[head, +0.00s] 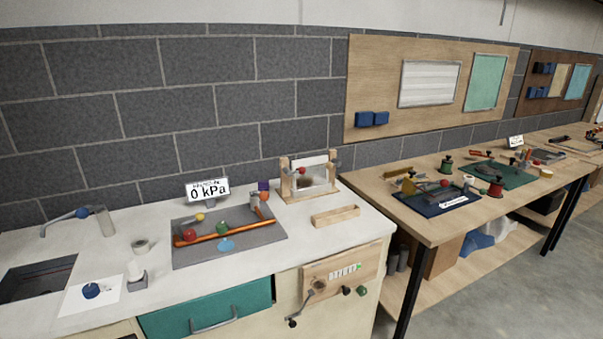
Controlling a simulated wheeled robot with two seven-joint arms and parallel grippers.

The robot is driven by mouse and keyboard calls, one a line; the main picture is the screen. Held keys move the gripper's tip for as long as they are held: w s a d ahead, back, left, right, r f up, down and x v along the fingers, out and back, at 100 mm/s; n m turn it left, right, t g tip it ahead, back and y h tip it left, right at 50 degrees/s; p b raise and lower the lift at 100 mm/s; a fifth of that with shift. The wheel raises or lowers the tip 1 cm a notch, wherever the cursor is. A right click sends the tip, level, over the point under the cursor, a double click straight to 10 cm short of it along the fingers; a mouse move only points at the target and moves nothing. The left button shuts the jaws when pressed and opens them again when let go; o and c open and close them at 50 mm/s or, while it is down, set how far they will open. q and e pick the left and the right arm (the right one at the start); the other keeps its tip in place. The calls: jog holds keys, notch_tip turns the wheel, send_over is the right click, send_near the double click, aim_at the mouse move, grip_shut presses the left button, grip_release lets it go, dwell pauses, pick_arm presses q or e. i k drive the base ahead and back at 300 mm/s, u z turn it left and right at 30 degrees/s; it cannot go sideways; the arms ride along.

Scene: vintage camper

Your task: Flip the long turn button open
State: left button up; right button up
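Neither of my grippers is in view. I cannot single out the long turn button for certain at this size. A small wooden frame (286,181) stands upright at the back right of the white counter. It holds a pale panel (317,167) with a red knob (302,170) on it and small dark and grey fittings at its sides. A wooden panel (318,271) on the counter's front carries a crank handle (293,321), a row of small characters and dark and green knobs (346,290). Whether any fitting is turned open or shut is too small to tell.
The white counter (330,236) holds a grey mat (262,251) with an orange tube and coloured balls, a wooden tray (336,216), a "0 kPa" display (207,189) and a sink (38,276). A teal drawer (180,318) is below. A wooden workbench (415,215) with tools stands right.

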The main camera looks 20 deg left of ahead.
aim_at(302, 171)
jog(key=u, duration=0.05)
jog(key=k, duration=0.65)
jog(key=z, duration=0.7)
jog(key=i, duration=0.6)
jog(key=z, duration=0.75)
jog(key=i, duration=0.8)
jog(key=u, duration=0.8)
jog(key=i, duration=0.55)
jog(key=u, duration=0.65)
